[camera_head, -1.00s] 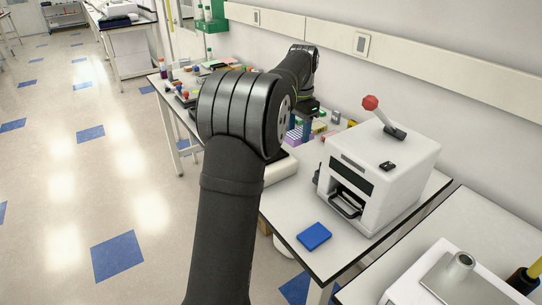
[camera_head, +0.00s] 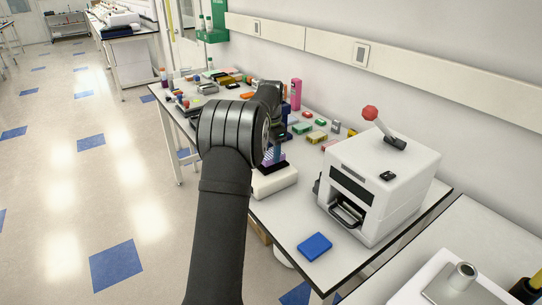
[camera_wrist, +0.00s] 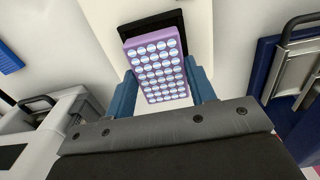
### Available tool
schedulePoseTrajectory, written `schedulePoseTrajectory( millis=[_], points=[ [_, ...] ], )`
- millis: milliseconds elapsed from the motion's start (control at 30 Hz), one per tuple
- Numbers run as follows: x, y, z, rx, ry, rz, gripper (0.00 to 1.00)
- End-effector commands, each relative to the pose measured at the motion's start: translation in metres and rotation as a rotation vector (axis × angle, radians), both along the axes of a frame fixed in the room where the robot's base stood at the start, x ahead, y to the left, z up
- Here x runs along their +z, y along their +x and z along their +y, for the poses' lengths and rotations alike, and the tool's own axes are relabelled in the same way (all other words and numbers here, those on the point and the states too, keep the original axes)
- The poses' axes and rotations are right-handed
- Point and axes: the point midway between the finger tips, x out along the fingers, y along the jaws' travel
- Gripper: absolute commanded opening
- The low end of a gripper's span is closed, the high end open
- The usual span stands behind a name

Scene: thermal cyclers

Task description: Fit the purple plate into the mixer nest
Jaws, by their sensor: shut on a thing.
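The purple plate (camera_wrist: 153,65), with rows of pale round wells, is between the two blue fingers of my gripper (camera_wrist: 160,82) in the wrist view. My gripper is shut on it. The black mixer nest (camera_wrist: 155,22) shows behind the plate's far edge, on the white mixer (camera_wrist: 115,8); the plate hides most of the nest. In the head view the gripper (camera_head: 273,153) holds the plate (camera_head: 268,164) over the back part of the white mixer (camera_head: 274,182). I cannot tell the gap between plate and nest.
A white boxy machine (camera_head: 375,190) with a red-knobbed lever stands to the right of the mixer. A blue block (camera_head: 314,246) lies in front of it. Several coloured boxes (camera_head: 316,137) and other small items lie farther back on the bench.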

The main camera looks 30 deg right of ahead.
Motion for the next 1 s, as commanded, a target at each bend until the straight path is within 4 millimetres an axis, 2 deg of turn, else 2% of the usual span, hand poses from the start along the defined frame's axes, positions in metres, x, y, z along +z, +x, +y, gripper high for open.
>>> schedulePoseTrajectory(
  millis=[100,467,500,600,867,1000],
  points=[
    [-0.016,0.000,0.000,0.000,0.001,0.001,0.28],
    [-0.021,-0.001,0.000,0.000,0.001,0.000,0.28],
    [-0.021,0.000,0.000,0.000,0.000,0.000,0.54],
    [-0.021,0.000,0.000,0.000,0.000,0.000,0.72],
    [-0.020,0.000,0.000,0.001,0.000,0.000,0.72],
    [-0.011,0.000,-0.001,0.001,-0.002,-0.002,0.72]
  ],
)
